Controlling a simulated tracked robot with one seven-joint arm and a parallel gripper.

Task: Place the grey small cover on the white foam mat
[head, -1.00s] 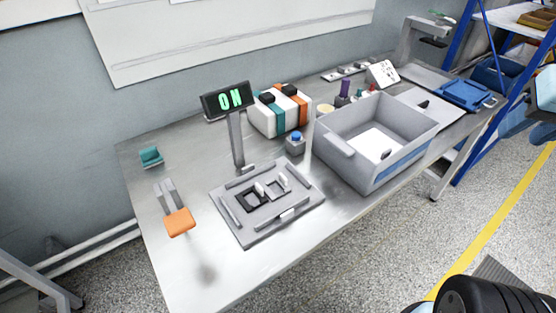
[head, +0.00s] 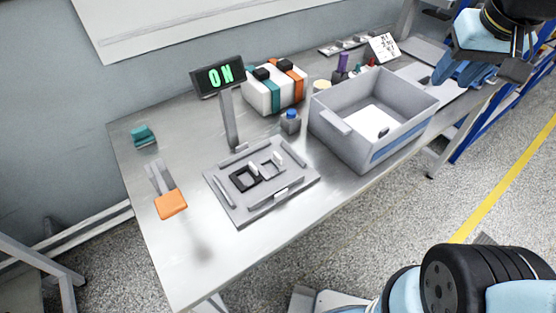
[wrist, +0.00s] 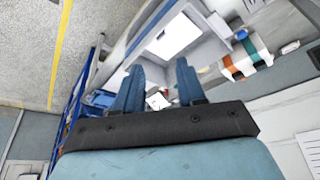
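A grey plate (head: 225,200) on the bench carries a black square frame (head: 242,180) and a grey square frame (head: 275,168), side by side. The grey frame may be the grey small cover; I cannot be sure. A white sheet, probably the foam mat (head: 371,121), lies inside the grey bin (head: 345,155); it also shows in the wrist view (wrist: 173,37). A small dark patch shows at its edge, too small to tell. My gripper (wrist: 160,66) has blue fingers spread apart with nothing held between them. In the head view it is at the upper right, above the bench's far end.
An "ON" display (head: 218,75) stands behind the plate. Striped boxes (head: 274,88), a blue-capped bottle (head: 291,121) and a white card (head: 383,47) are farther back. An orange pad (head: 171,204) and teal block (head: 143,135) are on the left. The bench front is clear.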

